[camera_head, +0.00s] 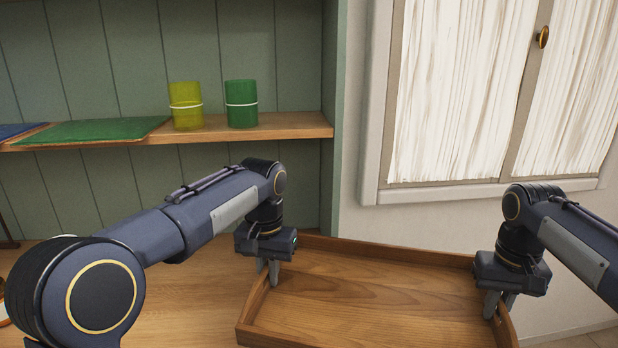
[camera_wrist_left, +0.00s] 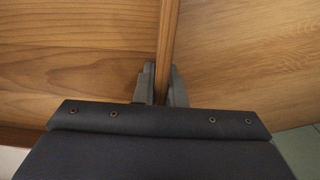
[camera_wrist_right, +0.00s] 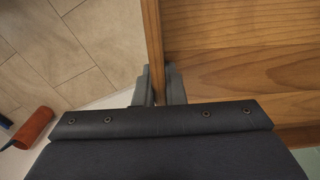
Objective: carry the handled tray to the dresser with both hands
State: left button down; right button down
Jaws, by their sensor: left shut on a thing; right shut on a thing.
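The wooden handled tray (camera_head: 370,295) is at the lower right of the head view, over or on a wooden surface at its left. My left gripper (camera_head: 268,273) points down and is shut on the tray's left side wall. In the left wrist view that wall (camera_wrist_left: 169,45) stands between the fingers (camera_wrist_left: 161,86). My right gripper (camera_head: 497,305) is shut on the right side wall. The right wrist view shows that wall (camera_wrist_right: 154,50) between the fingers (camera_wrist_right: 159,86). The tray looks empty and about level. I cannot tell whether it touches the surface below.
A wooden shelf (camera_head: 290,126) on a green panelled back holds a yellow cup (camera_head: 186,108), a green cup (camera_head: 241,106) and a green flat item (camera_head: 95,131). A curtained window (camera_head: 460,90) is at the right. Tiled floor (camera_wrist_right: 105,40) shows beyond the tray's right side, with an orange object (camera_wrist_right: 34,127).

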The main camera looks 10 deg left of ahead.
aim_at(232, 288)
jog(key=j+u, duration=0.55)
jog(key=i+j+u, duration=0.1)
jog(key=i, duration=0.35)
